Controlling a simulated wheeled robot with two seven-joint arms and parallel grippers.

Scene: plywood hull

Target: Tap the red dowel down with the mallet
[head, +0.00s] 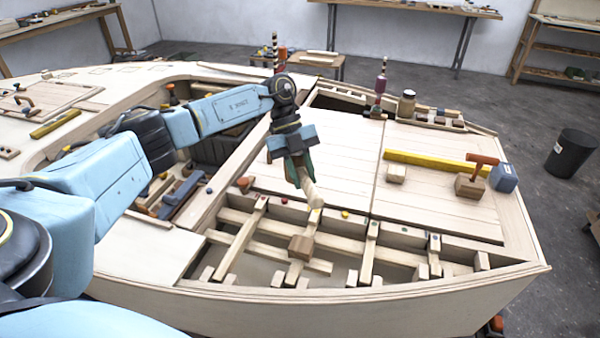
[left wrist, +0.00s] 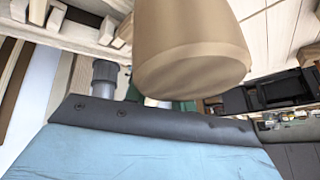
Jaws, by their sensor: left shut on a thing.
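In the left wrist view, a large tan wooden end (left wrist: 190,60) fills the upper middle, close to the camera. My right gripper is not in view.
A red-handled tool with a wooden block head (head: 470,186), a blue block (head: 503,178) and a yellow bar (head: 430,163) lie on the right deck. A yellow peg top (head: 345,213) sits at the bay's edge. The middle deck (head: 335,160) is mostly clear.

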